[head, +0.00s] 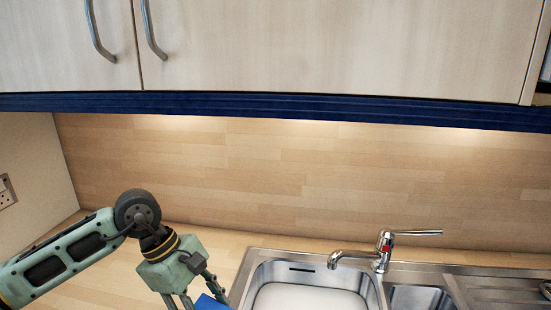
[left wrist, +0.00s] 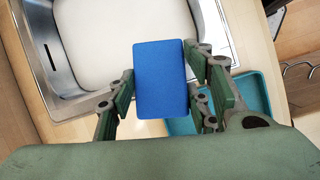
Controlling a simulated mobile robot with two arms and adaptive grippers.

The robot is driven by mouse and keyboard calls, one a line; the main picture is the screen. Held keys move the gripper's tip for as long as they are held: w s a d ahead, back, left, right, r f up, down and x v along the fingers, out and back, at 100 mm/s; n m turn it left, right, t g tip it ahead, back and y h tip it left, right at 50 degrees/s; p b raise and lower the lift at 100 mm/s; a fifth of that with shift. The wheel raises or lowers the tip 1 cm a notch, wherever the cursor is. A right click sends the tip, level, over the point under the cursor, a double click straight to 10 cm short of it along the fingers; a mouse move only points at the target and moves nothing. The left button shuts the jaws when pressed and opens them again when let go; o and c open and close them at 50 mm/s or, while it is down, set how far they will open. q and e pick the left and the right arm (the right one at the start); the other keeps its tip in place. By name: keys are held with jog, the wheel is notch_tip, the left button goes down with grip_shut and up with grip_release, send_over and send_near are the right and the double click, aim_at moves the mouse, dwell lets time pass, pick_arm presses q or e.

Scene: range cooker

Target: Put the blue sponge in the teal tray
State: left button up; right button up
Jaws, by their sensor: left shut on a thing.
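The blue sponge (left wrist: 160,80) is a flat blue block between the two fingers of my left gripper (left wrist: 158,85) in the left wrist view. My left gripper is shut on it. In the head view my left gripper (head: 190,300) is at the bottom edge, left of the sink, and only a corner of the sponge (head: 210,302) shows. The teal tray (left wrist: 258,92) is below and to the right of the sponge in the left wrist view, partly hidden by my gripper. The tray is not in the head view. My right gripper is not in view.
A steel sink (head: 310,272) with a tap (head: 380,250) is set in the wooden counter (head: 215,247). The sink basin (left wrist: 110,45) also shows beside the sponge in the left wrist view. Wall cupboards (head: 330,45) hang above the counter.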

pick_arm(q)
jog(key=s+a+f+m+g+y, duration=0.1)
jog(key=s+a+f+m+g, duration=0.1)
jog(key=s+m, duration=0.3)
jog(key=s+a+f+m+g+y, duration=0.1)
jog(key=s+a+m+g+y, duration=0.1)
jog(key=s+m, duration=0.4)
jog(key=shift+a+f+m, duration=0.4)
jog(key=shift+a+m, duration=0.2)
jog(key=shift+m, duration=0.5)
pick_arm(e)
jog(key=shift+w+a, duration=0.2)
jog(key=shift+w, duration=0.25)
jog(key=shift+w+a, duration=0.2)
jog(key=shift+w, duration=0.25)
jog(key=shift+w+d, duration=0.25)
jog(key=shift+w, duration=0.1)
pick_arm(q)
jog(key=shift+f, duration=0.1)
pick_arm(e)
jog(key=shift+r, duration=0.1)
